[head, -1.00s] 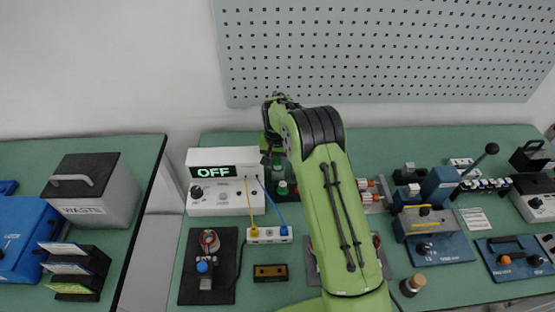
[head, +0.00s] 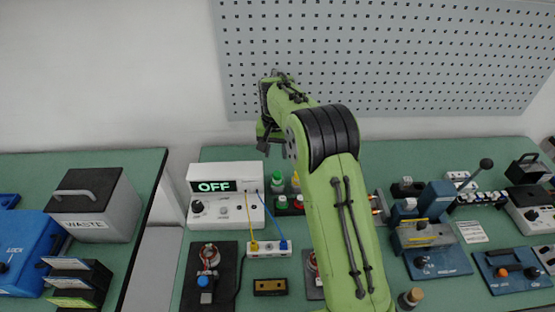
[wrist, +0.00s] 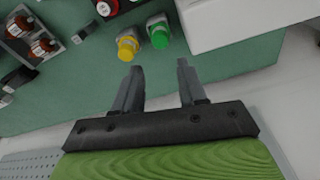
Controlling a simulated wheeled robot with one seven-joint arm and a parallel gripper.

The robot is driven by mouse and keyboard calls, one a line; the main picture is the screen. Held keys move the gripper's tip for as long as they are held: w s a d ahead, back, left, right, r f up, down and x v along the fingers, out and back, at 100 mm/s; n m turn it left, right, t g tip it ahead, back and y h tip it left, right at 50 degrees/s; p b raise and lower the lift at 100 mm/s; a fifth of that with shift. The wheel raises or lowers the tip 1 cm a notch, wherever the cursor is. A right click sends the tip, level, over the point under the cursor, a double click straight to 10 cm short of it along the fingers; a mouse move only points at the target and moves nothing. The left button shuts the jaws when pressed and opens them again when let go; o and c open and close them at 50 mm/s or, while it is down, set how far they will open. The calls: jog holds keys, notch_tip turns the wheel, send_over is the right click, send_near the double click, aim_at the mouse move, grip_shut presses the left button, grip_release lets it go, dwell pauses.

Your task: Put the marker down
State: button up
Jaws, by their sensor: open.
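A green-capped marker-like item (wrist: 158,34) and a yellow-capped one (wrist: 127,45) stand side by side on the green table in the wrist view. In the head view the green one (head: 277,183) and the yellow one (head: 295,181) are behind the row of devices, partly hidden. I cannot tell for sure which is the marker. My gripper (wrist: 158,68) is open, with nothing between its fingers, and apart from both items. In the head view my gripper (head: 268,146) is raised above and behind them, near the wall.
A white box reading OFF (head: 225,205) stands left of the capped items. Red and green knobs (head: 290,204) are just in front of them. A waste bin (head: 95,205) is on the left table. A perforated panel (head: 390,60) hangs behind. My arm hides part of the table's middle.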

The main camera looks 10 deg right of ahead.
jog(key=s+r+n+t, duration=0.2)
jog(key=s+r, duration=1.3)
jog(key=s, duration=0.1)
jog(key=s+f+n+t, duration=0.2)
jog(key=s, duration=1.7)
jog(key=shift+s+d+y, duration=0.15)
jog(key=shift+d+y, duration=0.15)
